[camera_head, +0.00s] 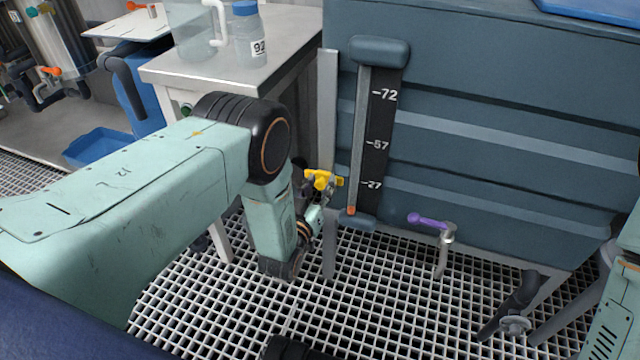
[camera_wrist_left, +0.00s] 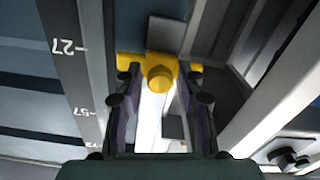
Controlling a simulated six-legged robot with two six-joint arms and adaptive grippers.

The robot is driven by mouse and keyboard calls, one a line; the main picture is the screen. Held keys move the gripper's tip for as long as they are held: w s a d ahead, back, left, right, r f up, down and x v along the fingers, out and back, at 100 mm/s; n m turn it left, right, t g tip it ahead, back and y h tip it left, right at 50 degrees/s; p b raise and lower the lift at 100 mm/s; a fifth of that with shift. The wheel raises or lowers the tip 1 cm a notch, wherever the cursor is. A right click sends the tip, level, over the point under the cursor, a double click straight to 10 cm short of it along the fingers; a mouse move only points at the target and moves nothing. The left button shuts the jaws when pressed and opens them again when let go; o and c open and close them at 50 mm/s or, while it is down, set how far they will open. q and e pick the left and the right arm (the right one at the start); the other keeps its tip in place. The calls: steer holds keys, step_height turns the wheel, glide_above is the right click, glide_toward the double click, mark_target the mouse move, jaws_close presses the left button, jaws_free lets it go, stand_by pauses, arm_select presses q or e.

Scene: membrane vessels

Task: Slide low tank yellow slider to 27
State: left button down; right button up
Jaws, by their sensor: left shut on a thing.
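The yellow slider (camera_head: 322,179) sits on a pale upright rail (camera_head: 327,105) at the left of the blue-grey tank. The gauge strip (camera_head: 377,120) beside it reads 72, 57 and 27 from top to bottom. The slider stands at about the height of the 27 mark (camera_head: 372,184). In the left wrist view, which is upside down, the slider (camera_wrist_left: 160,78) lies near the 27 line, slightly toward 57. My left gripper (camera_wrist_left: 161,82) is shut on the slider's round knob, with dark fingers at both sides. My right gripper is out of view.
A purple-handled valve (camera_head: 428,221) juts from the tank to the right of the gauge. A metal table (camera_head: 205,75) with a blue-capped bottle (camera_head: 249,38) stands at the left. Grating covers the floor. An orange marker (camera_head: 351,210) shows low in the gauge tube.

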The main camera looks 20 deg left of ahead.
arm_select(q)
steer(key=c, duration=1.1)
jaws_free()
steer(key=shift+s+f, duration=0.1)
steer(key=shift+f, duration=0.2)
steer(key=shift+c, duration=0.2)
steer(key=shift+o, duration=0.2)
steer(key=shift+r, duration=0.1)
steer(key=s, duration=1.2)
steer(key=shift+a, duration=0.25)
